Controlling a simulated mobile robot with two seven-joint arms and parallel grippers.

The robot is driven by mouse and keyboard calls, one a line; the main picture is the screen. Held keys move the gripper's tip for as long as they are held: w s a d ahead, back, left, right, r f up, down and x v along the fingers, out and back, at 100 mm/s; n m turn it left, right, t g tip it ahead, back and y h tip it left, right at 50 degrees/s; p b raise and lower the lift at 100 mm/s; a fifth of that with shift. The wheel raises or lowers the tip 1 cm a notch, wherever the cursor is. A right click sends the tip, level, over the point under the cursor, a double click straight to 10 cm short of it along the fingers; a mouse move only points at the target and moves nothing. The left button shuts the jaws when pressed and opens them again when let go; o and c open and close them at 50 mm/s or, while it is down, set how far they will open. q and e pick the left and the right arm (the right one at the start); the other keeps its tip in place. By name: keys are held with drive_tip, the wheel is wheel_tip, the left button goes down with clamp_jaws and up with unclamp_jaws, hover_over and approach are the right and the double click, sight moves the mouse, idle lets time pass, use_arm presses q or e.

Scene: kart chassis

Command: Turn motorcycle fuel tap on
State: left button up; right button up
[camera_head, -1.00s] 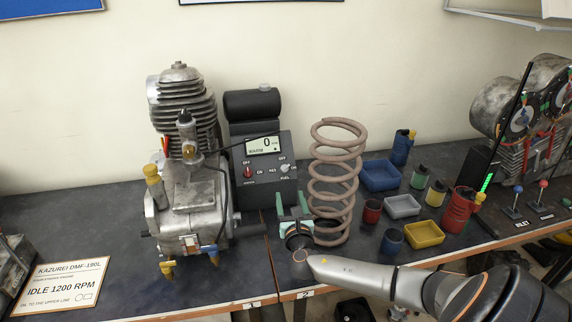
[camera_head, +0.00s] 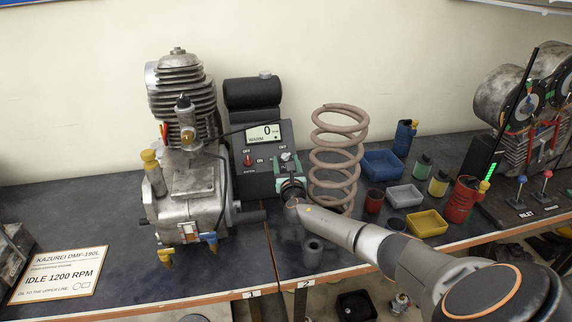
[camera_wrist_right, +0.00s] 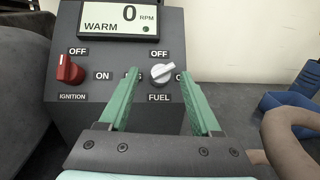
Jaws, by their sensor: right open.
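The fuel tap is a silver-white knob (camera_wrist_right: 163,71) above the FUEL label on the dark control box (camera_wrist_right: 75,105). OFF is printed above it, and the labels at its sides are partly hidden by my fingers. The knob's bar looks slanted, its upper end to the right. In the head view the knob (camera_head: 286,157) shows just beyond my right gripper (camera_head: 291,172). My right gripper (camera_wrist_right: 160,85) is open, its green fingers on either side of the knob in the picture. I cannot tell contact. My left gripper is out of view.
A red ignition knob (camera_wrist_right: 70,72) sits left of the fuel tap, under a display (camera_wrist_right: 129,18) reading WARM and 0 RPM. The engine (camera_head: 185,165) stands left of the box. A coil spring (camera_head: 338,160) stands close on the right. Small trays and canisters lie farther right.

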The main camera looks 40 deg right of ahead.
drive_tip(key=shift+w+d, duration=0.1)
drive_tip(key=shift+w, duration=0.05)
clamp_jaws()
idle(0.5)
